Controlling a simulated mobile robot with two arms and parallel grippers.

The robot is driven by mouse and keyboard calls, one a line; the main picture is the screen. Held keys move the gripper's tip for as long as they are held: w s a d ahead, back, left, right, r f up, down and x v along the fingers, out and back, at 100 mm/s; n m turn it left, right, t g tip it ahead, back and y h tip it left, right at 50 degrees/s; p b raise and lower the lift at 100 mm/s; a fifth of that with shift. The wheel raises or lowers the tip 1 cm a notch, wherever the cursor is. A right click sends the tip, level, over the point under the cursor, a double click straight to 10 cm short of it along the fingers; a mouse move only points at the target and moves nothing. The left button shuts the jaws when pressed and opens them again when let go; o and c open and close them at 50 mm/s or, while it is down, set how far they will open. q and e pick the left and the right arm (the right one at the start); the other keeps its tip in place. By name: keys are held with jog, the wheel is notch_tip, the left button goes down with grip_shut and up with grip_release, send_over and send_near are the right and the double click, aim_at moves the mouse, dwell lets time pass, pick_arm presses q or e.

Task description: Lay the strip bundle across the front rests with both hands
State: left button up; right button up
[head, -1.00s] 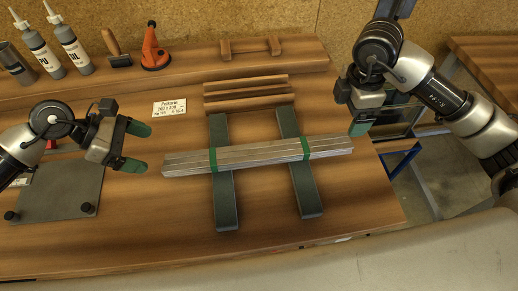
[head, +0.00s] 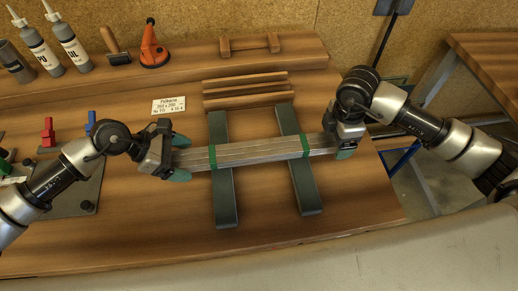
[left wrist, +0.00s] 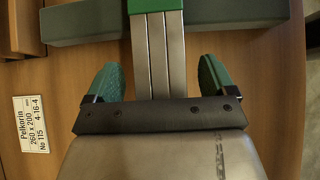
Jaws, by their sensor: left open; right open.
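The strip bundle (head: 258,152), several long grey strips held by two green bands, lies across two dark green-grey rests (head: 226,203) (head: 308,190) on the bench. My left gripper (head: 181,160) is open around the bundle's left end. In the left wrist view the bundle (left wrist: 160,60) runs between the open green fingers (left wrist: 160,82), with a gap on each side. My right gripper (head: 336,145) is open at the bundle's right end; its far finger is partly hidden by the wrist.
A stepped wooden rack (head: 246,91) stands just behind the rests. A white label (head: 169,106) lies to its left. Bottles (head: 68,47), a roller (head: 117,48) and an orange tool (head: 153,48) stand at the back. A dark plate (head: 75,205) lies left.

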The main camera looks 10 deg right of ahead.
pick_arm(q)
jog(key=shift+d+f, duration=0.15)
jog(key=shift+f, duration=0.05)
pick_arm(e)
jog(key=shift+f, duration=0.25)
pick_arm(q)
jog(key=c, duration=1.4)
pick_arm(e)
jog(key=c, duration=1.4)
pick_arm(q)
jog(key=shift+r, duration=0.1)
pick_arm(e)
jog(key=shift+r, duration=0.1)
